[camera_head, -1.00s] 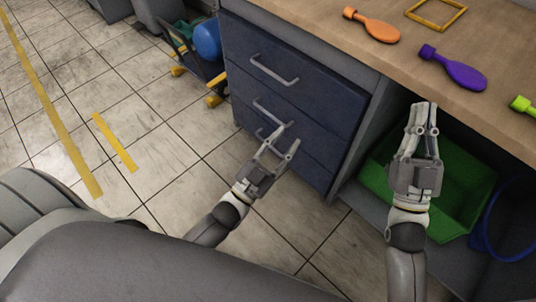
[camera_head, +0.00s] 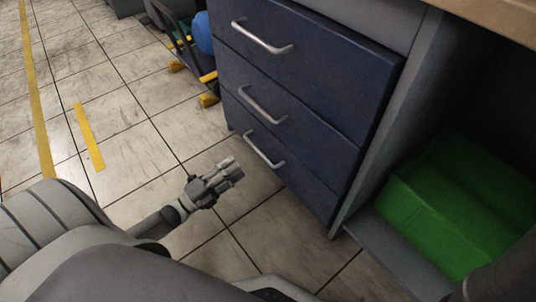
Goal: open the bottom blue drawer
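The bottom blue drawer (camera_head: 305,186) is the lowest of three in the cabinet and looks closed, its front level with those above. Its silver bar handle (camera_head: 263,151) is in plain view. My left gripper (camera_head: 236,170) is low in front of the cabinet, just left of and below that handle in the picture, apart from it. It seems to hold nothing. Its fingers are seen foreshortened, so their opening is unclear. My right gripper is out of view.
The middle drawer (camera_head: 310,138) and top drawer (camera_head: 330,65) look closed. A green bin (camera_head: 440,205) stands in the open shelf space to the right. The tiled floor (camera_head: 140,150) left of the cabinet is clear, with yellow tape on it.

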